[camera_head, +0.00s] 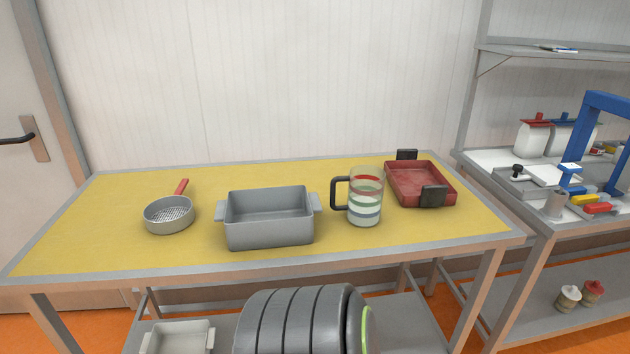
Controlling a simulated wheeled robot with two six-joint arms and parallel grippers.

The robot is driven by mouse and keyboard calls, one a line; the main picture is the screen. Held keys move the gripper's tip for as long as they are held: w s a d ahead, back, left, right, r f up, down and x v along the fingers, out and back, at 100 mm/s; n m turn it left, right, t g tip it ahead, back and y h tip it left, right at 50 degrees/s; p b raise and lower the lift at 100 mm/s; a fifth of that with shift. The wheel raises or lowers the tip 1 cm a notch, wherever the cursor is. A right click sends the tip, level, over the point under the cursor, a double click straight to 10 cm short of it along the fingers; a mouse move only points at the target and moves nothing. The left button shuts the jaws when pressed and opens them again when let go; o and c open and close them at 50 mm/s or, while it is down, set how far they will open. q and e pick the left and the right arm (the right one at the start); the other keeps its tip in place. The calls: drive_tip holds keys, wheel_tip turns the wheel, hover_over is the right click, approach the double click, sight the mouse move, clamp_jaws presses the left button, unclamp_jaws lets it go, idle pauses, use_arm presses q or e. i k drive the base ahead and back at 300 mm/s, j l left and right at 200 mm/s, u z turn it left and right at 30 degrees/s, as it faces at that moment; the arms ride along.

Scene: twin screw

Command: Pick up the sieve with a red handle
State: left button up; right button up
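The sieve (168,214) is a round grey pan with a perforated bottom and a red handle (181,187). It rests upright near the left end of the yellow-topped table (100,242). Its handle points toward the back and slightly right. Nothing touches it. Neither of my grippers shows in the head view.
A grey rectangular pan (270,232) stands right of the sieve with a gap between. Further right are a striped glass mug (366,200) with a black handle and a red tray (421,184) with black handles. A second workbench (545,195) stands at right. The table's left end is clear.

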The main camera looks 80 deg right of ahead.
sight(171, 215)
drive_tip(key=z, duration=3.05)
